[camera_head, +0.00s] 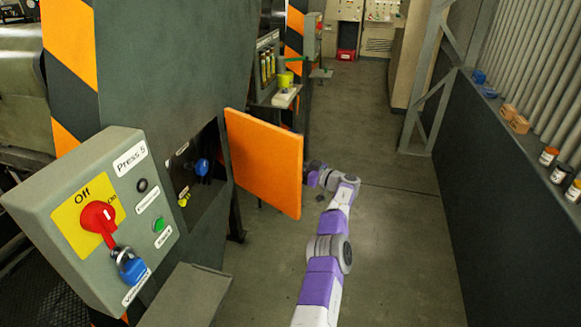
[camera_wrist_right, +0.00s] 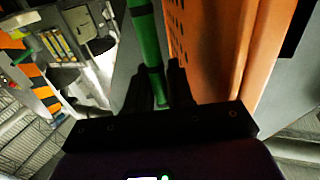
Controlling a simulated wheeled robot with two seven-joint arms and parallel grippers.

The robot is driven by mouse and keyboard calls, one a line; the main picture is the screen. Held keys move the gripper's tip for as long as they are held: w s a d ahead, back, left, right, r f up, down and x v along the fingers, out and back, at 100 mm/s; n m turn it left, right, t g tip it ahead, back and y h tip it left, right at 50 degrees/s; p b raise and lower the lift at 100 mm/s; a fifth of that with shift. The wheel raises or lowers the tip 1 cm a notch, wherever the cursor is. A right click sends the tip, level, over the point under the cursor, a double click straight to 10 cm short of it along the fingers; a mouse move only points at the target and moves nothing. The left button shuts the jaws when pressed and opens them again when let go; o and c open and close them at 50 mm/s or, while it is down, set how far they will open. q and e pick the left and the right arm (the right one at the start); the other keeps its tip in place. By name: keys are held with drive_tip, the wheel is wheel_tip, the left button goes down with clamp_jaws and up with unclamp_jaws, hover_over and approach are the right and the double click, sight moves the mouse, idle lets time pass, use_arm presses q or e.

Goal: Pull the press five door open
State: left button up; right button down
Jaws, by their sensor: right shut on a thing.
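The orange press five door (camera_head: 264,160) stands swung out from the dark opening (camera_head: 205,165) in the press's side. In the right wrist view the door (camera_wrist_right: 205,45) is close up beside a green bar (camera_wrist_right: 147,45), which looks like its handle. My right gripper (camera_wrist_right: 158,88) is shut on the green bar, with a dark finger on each side of it. In the head view my right arm reaches past the door's far edge, and the door hides the handle and the fingers. My left gripper is in neither view.
The grey Press 5 control box (camera_head: 98,215) with a red switch (camera_head: 98,217) and a blue padlock (camera_head: 130,266) stands at the left. A ledge (camera_head: 520,150) with jars and small boxes runs along the right. The floor (camera_head: 385,220) between is clear.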

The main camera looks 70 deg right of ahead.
drive_tip(key=shift+s, duration=0.1)
drive_tip(key=c, duration=1.2)
unclamp_jaws()
drive_tip(key=shift+o, duration=0.2)
drive_tip(key=shift+s, duration=0.1)
drive_tip(key=p+v, duration=0.1)
drive_tip(key=v, duration=0.6)
drive_tip(key=shift+s, duration=0.25)
drive_tip(key=shift+c, duration=0.3)
